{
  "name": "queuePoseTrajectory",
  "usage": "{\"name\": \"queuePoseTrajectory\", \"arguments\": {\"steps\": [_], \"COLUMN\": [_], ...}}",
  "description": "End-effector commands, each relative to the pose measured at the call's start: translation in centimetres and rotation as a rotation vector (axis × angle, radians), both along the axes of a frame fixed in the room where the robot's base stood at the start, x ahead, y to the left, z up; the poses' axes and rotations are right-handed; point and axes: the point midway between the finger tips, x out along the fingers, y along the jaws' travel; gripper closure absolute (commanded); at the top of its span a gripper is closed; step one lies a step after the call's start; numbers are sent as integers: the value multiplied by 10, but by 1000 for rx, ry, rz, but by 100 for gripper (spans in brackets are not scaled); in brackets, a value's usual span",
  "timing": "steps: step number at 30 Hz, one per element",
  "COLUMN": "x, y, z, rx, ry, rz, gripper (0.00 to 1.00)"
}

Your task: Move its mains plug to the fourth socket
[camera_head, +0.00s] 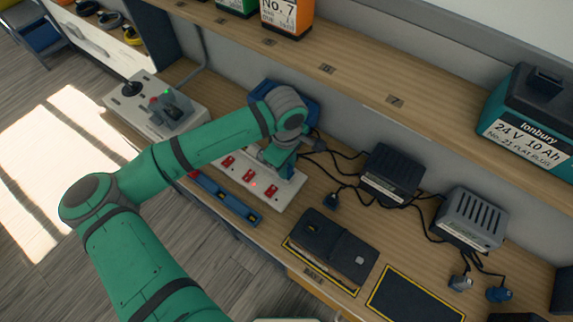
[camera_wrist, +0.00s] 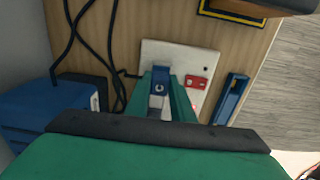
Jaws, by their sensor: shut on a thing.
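A white socket strip (camera_head: 288,191) with several red switches lies on the bench; part of it is hidden by my arm. It also shows in the wrist view (camera_wrist: 190,56), with one red switch (camera_wrist: 198,82) just right of my fingers. My gripper (camera_head: 277,158) is low over the strip's back side. In the wrist view my gripper (camera_wrist: 162,95) is shut on a blue-grey plug (camera_wrist: 159,88), seen between its green fingers over the strip. I cannot tell whether the plug is seated in a socket.
A black charger (camera_head: 391,173) and a grey charger (camera_head: 469,217) stand right, with loose cables. A blue bar (camera_head: 225,199) lies in front. A dark battery (camera_head: 330,246) and an empty yellow-edged pad (camera_head: 414,297) are at the front.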

Motion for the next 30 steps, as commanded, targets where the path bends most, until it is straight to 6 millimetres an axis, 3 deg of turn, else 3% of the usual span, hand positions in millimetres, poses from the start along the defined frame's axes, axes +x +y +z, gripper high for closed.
{"name": "queuePoseTrajectory", "arguments": {"steps": [1,2,4,5,17,30], "x": [0,0,0,0,0,0], "y": [0,0,0,0,1,1], "z": [-1,-1,-1,-1,7,82], "rx": [0,0,0,0,0,3], "ry": [0,0,0,0,-1,-3], "rz": [0,0,0,0,0,0], "gripper": [100,76,60,57,57,57]}}
